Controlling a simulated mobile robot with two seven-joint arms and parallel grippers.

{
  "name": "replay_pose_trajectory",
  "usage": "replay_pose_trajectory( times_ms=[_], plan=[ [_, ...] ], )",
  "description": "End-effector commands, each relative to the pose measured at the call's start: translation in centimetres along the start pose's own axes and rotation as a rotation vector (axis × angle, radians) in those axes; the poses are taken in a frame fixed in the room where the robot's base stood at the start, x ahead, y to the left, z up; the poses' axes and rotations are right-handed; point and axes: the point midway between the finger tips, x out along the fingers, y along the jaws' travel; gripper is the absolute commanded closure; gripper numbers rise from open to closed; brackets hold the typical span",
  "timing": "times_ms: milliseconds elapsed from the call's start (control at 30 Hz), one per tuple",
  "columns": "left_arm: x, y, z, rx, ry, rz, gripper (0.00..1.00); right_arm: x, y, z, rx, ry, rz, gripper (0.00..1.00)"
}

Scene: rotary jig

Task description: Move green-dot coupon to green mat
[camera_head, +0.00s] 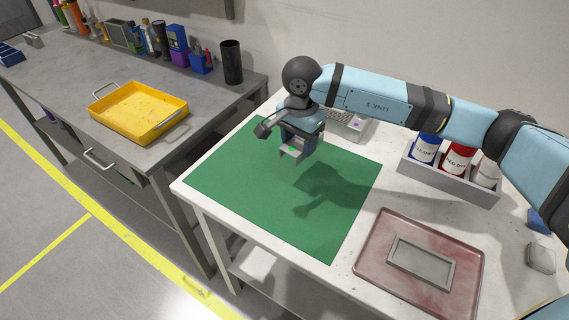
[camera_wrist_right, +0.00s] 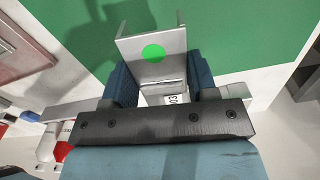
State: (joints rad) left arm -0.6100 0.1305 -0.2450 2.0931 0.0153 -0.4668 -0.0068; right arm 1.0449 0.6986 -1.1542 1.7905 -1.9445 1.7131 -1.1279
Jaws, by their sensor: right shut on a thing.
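My right gripper (camera_head: 301,140) is above the green mat (camera_head: 235,168), which lies on the white table. It is shut on the green-dot coupon (camera_head: 291,153), a small grey metal piece with raised edges. In the right wrist view the coupon (camera_wrist_right: 176,68) sits between the two blue fingers (camera_wrist_right: 157,85), with its round green dot facing the camera. The mat (camera_wrist_right: 235,35) shows behind it. In the head view a shadow of the arm falls on the mat, apart from the coupon. My left gripper is not in view.
A reddish tray (camera_head: 376,262) with a grey rectangular frame (camera_head: 421,263) stands at front right. A grey rack (camera_head: 445,182) of labelled bottles is at the back right. A light metal fixture (camera_head: 352,126) is partly hidden behind my gripper. A yellow tray (camera_head: 140,110) is on the left bench.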

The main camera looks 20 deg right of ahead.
Motion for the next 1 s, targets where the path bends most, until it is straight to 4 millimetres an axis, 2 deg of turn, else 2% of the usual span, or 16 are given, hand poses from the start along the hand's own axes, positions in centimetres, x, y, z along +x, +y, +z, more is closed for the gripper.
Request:
replay_pose_trajectory(
  times_ms=[33, 100, 800, 1000],
  plan=[
    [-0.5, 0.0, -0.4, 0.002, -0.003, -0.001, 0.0, -1.0, 0.0, 0.3, 0.12, -0.001, -0.001, 0.75],
    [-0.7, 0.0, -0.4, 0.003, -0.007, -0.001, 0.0, -1.8, 0.0, 0.7, 0.305, -0.001, -0.001, 0.75],
    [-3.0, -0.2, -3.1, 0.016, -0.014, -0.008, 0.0, -9.1, 0.3, 4.4, 2.156, 0.0, 0.002, 0.75],
    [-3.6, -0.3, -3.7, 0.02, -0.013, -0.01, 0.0, -10.9, 0.4, 5.2, 2.636, -0.001, 0.001, 0.75]
  ],
)
